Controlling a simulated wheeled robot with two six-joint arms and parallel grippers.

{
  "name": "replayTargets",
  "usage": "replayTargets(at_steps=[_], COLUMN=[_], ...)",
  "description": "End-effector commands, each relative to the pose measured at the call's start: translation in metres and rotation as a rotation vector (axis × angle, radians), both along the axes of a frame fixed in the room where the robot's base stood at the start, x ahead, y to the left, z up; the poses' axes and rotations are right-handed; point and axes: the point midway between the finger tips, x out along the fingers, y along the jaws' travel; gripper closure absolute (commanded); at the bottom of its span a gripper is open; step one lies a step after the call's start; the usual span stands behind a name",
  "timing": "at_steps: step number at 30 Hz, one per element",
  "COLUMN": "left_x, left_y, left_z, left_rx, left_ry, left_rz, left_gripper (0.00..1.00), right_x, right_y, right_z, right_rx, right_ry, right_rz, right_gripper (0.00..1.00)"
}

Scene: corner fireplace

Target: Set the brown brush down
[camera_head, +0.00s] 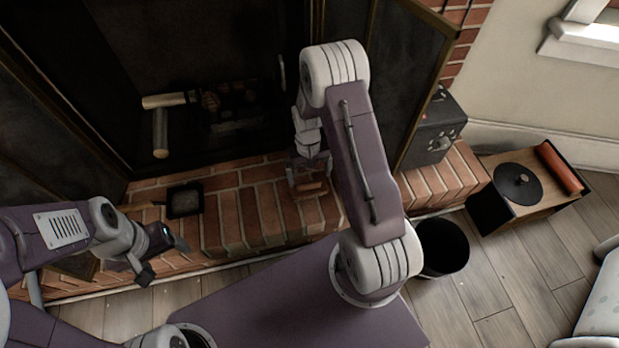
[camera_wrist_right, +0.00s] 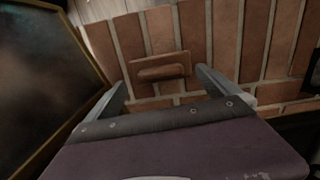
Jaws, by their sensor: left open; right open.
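The brown brush (camera_head: 312,187) is a small brown block with a rounded handle. It lies on the brick hearth (camera_head: 235,222) in front of the fireplace opening. In the right wrist view the brush (camera_wrist_right: 160,68) appears flat on the bricks, just beyond and between the two fingertips. My right gripper (camera_head: 309,178) is open at the brush; whether a finger touches it I cannot tell. It also shows in the right wrist view (camera_wrist_right: 162,82), with fingers apart. My left gripper (camera_head: 163,259) is open and empty over the left front of the hearth.
Logs (camera_head: 160,133) lie in the firebox.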

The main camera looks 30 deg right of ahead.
Motion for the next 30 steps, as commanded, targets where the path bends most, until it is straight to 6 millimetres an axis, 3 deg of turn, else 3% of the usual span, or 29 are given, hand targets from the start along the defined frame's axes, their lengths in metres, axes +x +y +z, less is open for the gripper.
replayTargets(at_steps=[1, 6, 15, 17, 20, 24, 27, 30], left_x=[0.0, 0.0, 0.0, 0.0, 0.0, 0.0, 0.0, 0.0], left_y=[0.0, 0.0, 0.0, 0.0, 0.0, 0.0, 0.0, 0.0], left_z=[0.019, 0.037, 0.041, 0.041, 0.041, 0.041, 0.041, 0.041], left_rx=[0.0, 0.0, 0.0, 0.0, 0.0, 0.0, 0.0, 0.0], left_ry=[0.0, 0.0, 0.0, 0.0, 0.0, 0.0, 0.0, 0.0], left_rz=[0.0, 0.0, 0.0, 0.0, 0.0, 0.0, 0.0, 0.0], left_gripper=[0.26, 0.26, 0.26, 0.26, 0.26, 0.26, 0.26, 0.26], right_x=[0.002, 0.003, 0.004, 0.0, -0.021, -0.07, -0.099, -0.116], right_y=[0.0, -0.001, 0.0, 0.005, 0.024, 0.05, 0.06, 0.065], right_z=[0.024, 0.056, 0.07, 0.081, 0.119, 0.164, 0.179, 0.184], right_rx=[-0.001, 0.0, 0.0, -0.002, -0.004, -0.002, -0.001, 0.001], right_ry=[-0.003, -0.001, -0.002, -0.014, -0.055, -0.118, -0.149, -0.164], right_rz=[0.0, 0.0, 0.002, 0.012, 0.049, 0.107, 0.136, 0.15], right_gripper=[0.01, 0.01, 0.01, 0.01, 0.01, 0.01, 0.01, 0.01])
